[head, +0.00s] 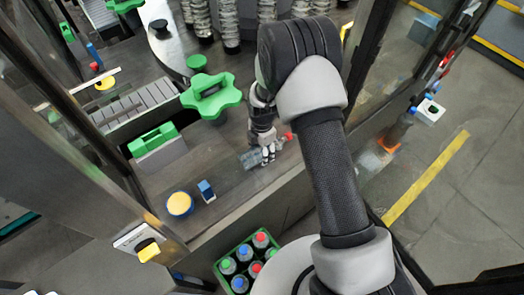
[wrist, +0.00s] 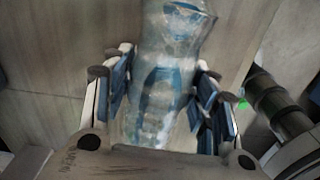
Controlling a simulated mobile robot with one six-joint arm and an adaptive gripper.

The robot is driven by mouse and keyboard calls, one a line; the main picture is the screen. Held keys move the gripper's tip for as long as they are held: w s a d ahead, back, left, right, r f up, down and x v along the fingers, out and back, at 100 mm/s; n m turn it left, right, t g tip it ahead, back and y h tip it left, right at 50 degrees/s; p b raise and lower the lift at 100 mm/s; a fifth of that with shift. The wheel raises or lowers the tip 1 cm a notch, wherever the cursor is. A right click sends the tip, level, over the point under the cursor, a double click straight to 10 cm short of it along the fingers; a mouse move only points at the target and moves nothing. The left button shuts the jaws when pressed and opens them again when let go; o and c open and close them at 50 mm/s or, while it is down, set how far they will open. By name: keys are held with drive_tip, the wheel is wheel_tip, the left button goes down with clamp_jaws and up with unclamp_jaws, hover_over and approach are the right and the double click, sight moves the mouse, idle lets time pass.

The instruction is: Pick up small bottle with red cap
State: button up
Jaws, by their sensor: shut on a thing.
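A small clear bottle (head: 251,160) lies on its side on the dark machine table in the head view. A red cap (head: 289,136) shows on the far side of the fingers, in line with it. My gripper (head: 267,152) is shut around the bottle's middle. In the wrist view the clear bottle (wrist: 168,75), with blue patches, is between the finger pads of my gripper (wrist: 162,100). The cap is not visible in the wrist view. I cannot tell whether the bottle touches the table.
A green crate (head: 222,278) of bottles with red and blue caps stands below the table's front edge. Glass-like panels flank the opening.

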drive_tip(key=c, duration=0.5)
drive_tip(key=shift+r, duration=0.1)
